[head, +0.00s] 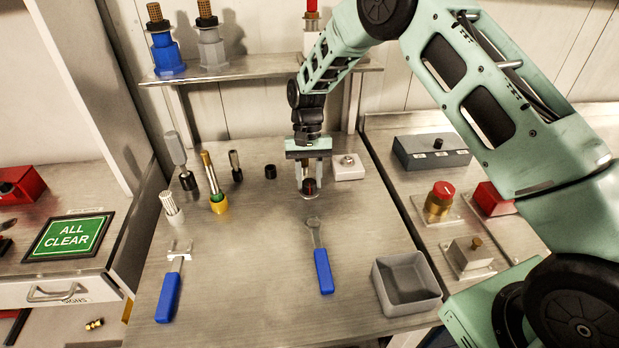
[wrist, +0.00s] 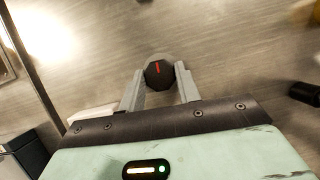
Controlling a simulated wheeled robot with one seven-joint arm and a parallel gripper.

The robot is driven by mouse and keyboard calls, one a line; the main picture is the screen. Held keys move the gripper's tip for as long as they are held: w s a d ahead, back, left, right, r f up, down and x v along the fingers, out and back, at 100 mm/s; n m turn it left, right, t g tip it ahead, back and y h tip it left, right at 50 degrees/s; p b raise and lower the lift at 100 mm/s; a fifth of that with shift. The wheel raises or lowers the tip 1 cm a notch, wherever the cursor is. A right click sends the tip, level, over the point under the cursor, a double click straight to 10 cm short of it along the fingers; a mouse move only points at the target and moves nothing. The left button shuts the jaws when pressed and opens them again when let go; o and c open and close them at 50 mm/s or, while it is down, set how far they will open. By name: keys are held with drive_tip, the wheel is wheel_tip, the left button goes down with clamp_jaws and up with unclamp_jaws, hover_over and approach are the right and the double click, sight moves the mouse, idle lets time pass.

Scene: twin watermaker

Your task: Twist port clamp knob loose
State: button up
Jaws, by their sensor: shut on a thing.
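A dark knob (head: 309,187) with a red line on its top stands on the bench. In the wrist view the knob (wrist: 158,72) shows its dark top, with the red line between my fingertips. My gripper (head: 309,184) points down from above and is shut on it, with one grey finger on each side. In the wrist view my gripper (wrist: 160,76) reaches the knob with its fingertips. The knob's lower part is largely hidden in the wrist view.
A white block (head: 348,168) stands right of my gripper, and a small black cylinder (head: 270,171) stands left. A blue-handled wrench (head: 323,270) lies in front, near a grey open bin (head: 406,284). Several upright tools stand at the left. A shelf (head: 260,67) runs behind.

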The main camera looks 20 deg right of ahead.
sight(309, 181)
drive_tip(key=shift+n, duration=0.5)
drive_tip(key=o, duration=1)
wheel_tip(309, 181, up, 10)
drive_tip(key=shift+r+b, duration=0.1)
drive_tip(key=shift+b, duration=1.15)
drive_tip(key=s+a+r+n+t, duration=0.1)
drive_tip(key=s+a+r+n, duration=0.15)
drive_tip(key=s, duration=0.55)
drive_tip(key=s+a+r+n+t, duration=0.1)
drive_tip(key=s+a+r+n, duration=0.1)
drive_tip(key=s+a, duration=0.35)
drive_tip(key=s+a+r+n+t, duration=0.1)
drive_tip(key=s+r+n, duration=0.1)
drive_tip(key=s, duration=0.8)
drive_tip(key=s+n, duration=0.1)
drive_tip(key=s, duration=0.2)
drive_tip(key=s+d+n, duration=0.1)
drive_tip(key=s, duration=0.2)
drive_tip(key=s+d+f+n+t, duration=0.1)
drive_tip(key=s, duration=0.3)
drive_tip(key=shift+d+h, duration=0.25)
drive_tip(key=shift+h, duration=0.05)
